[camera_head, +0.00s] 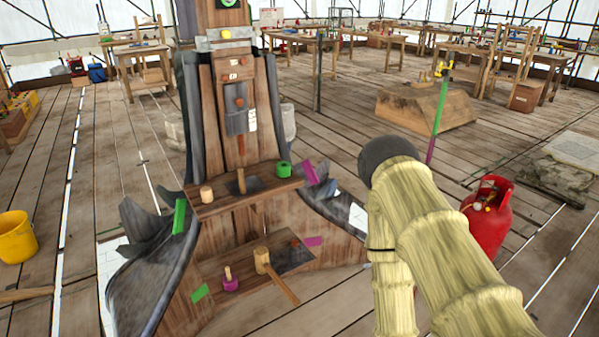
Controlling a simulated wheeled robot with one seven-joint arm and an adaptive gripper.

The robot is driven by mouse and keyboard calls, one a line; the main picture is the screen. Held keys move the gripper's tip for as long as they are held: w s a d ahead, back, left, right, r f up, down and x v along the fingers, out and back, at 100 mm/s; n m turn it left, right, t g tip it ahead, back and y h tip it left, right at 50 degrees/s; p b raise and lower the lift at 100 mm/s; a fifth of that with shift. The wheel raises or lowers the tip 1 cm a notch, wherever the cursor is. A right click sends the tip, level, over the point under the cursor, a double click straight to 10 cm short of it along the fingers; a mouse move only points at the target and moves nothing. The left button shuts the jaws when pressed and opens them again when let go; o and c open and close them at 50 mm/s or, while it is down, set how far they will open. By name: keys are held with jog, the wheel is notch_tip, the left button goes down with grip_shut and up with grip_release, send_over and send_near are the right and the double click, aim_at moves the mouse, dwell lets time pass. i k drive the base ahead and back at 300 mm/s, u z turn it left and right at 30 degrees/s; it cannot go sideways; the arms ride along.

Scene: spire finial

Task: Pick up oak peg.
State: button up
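A short, light wooden peg (206,193) stands on the upper ledge (255,190) of the spire, near its left end; it looks like the oak peg. A second small pale peg (228,272) stands on a magenta round piece (231,284) on the lower ledge, so I cannot be fully sure which is the oak one. My gripper is not in view. My arm, in a pale ribbed cover with a dark rounded joint, fills the right foreground, apart from both pegs.
A wooden mallet (262,260) is on the lower ledge, its handle jutting right past the edge. A green round piece (283,169) sits on the upper ledge. A red gas cylinder (488,217) stands right of my arm, a yellow bucket (16,237) far left. Open plank floor lies left.

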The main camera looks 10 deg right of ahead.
aim_at(241, 180)
jog(key=z, duration=0.05)
jog(key=i, duration=1.3)
jog(key=u, duration=0.8)
